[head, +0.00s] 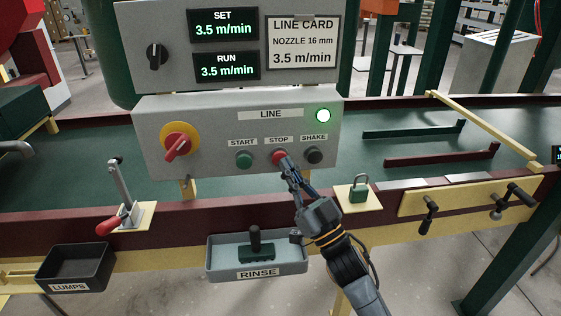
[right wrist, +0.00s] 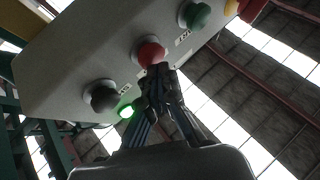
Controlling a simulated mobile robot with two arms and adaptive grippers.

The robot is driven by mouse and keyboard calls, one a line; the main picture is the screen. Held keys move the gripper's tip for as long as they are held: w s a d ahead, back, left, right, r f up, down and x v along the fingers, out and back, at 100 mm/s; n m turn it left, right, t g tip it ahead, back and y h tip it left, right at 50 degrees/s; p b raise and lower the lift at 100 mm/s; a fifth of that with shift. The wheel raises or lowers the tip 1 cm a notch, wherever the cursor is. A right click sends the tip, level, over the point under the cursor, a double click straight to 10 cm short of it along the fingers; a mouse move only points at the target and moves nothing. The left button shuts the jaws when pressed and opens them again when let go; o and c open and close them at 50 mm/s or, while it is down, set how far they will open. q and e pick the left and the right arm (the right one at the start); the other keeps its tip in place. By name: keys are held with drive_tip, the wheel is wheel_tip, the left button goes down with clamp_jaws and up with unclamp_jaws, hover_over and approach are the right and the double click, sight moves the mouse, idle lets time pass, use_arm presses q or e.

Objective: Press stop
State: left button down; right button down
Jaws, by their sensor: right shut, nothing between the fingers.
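The red STOP button (head: 279,157) sits on the grey control panel (head: 210,115) between the green START button (head: 244,159) and the dark SHAKE button (head: 313,155). My right gripper (head: 284,164) is shut and empty, with its fingertips at the lower edge of the STOP button. In the right wrist view the red button (right wrist: 150,53) shows right at the fingertips (right wrist: 158,72). I cannot tell whether they touch it. The green LINE lamp (head: 323,115) is lit. The SET and RUN displays (head: 226,67) both read 3.5 m/min. My left gripper is not in view.
A red and yellow rotary switch (head: 178,146) is on the panel's left. Below are a red-handled clamp (head: 115,220), a LUMPS bin (head: 72,270), a RINSE tray (head: 220,266) and a green padlock (head: 359,191). The green belt (head: 400,150) runs behind.

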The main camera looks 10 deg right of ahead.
drive_tip(key=shift+s, duration=0.15)
drive_tip(key=shift+s+p, duration=0.3)
drive_tip(key=shift+s, duration=0.2)
drive_tip(key=s+p, duration=0.1)
drive_tip(key=s, duration=0.5)
drive_tip(key=shift+p, duration=0.4)
idle(0.5)
